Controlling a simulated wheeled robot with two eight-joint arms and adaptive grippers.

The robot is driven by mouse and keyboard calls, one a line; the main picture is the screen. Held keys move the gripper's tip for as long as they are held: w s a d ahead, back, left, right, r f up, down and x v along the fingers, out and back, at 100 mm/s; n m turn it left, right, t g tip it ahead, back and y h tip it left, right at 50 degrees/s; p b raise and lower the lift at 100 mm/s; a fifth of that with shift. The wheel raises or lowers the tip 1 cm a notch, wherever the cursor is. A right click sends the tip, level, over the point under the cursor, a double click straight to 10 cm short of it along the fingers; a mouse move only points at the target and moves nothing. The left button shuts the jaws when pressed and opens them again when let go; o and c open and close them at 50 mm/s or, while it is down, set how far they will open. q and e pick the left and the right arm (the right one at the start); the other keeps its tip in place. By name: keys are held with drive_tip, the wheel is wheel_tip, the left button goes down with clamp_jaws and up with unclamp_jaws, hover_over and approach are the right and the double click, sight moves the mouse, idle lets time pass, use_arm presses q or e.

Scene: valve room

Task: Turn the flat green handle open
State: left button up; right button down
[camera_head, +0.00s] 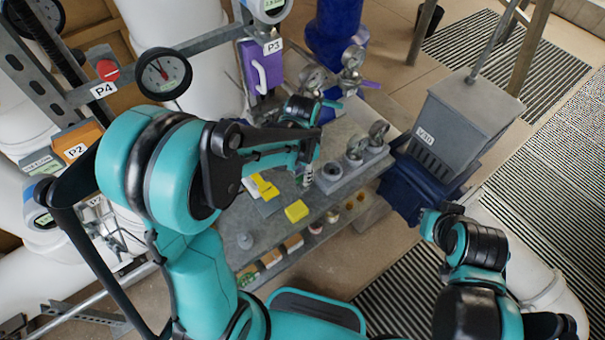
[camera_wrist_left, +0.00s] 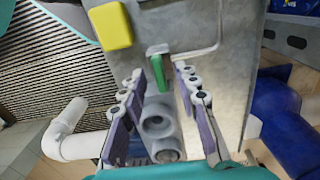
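The flat green handle (camera_wrist_left: 162,150) shows in the left wrist view as a narrow green strip above a grey round fitting (camera_wrist_left: 157,123). My left gripper (camera_wrist_left: 162,82) is open, with a purple-padded finger on each side of the strip. A gap shows on both sides, and no firm contact is visible. In the head view my left arm reaches over the grey bench (camera_head: 240,215), and its links hide most of the handle area. My right gripper (camera_head: 438,222) is right of the bench, apart from it, and its fingers are too small to read.
A yellow block (camera_head: 296,211) lies on the bench, and it also shows in the wrist view (camera_wrist_left: 110,26). A grey box (camera_head: 462,120) is to the right. A purple handle (camera_head: 259,72) and dial (camera_head: 163,74) are behind my left arm.

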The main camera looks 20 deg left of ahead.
use_arm(q)
drive_tip(key=shift+f, duration=0.1)
clamp_jaws()
drive_tip(key=shift+n, duration=0.4)
drive_tip(key=n, duration=0.3)
drive_tip(key=shift+n, duration=0.4)
drive_tip(key=n, duration=0.4)
drive_tip(key=shift+n+b, duration=0.3)
drive_tip(key=shift+b, duration=0.1)
drive_tip(key=n, duration=0.8)
drive_tip(key=shift+n, duration=0.3)
